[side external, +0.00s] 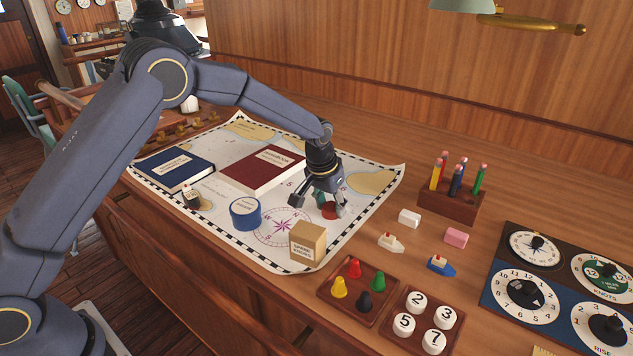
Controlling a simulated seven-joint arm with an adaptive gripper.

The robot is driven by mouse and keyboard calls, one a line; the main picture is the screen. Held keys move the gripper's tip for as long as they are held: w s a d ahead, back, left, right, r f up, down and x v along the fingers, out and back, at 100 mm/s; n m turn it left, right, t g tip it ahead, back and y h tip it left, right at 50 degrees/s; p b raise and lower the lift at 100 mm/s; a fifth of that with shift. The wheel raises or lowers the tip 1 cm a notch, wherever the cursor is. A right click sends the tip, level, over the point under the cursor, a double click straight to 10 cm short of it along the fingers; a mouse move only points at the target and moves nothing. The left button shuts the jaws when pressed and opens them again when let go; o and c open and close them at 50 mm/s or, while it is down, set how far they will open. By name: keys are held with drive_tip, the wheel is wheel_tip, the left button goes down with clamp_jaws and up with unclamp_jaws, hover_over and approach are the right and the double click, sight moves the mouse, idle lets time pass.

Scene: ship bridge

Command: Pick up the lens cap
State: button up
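My gripper (319,205) points down over the right part of the chart, with its two fingers spread apart. A small red round object (329,211) lies at the chart between the fingers, nearer the right finger. It is partly hidden by the gripper, and it may be the lens cap; I cannot tell for sure. I cannot tell whether the right finger touches it. No other thing in view is clearly a lens cap.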

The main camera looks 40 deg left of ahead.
drive_tip(key=shift+c, duration=0.6)
drive_tip(key=shift+r, duration=0.2)
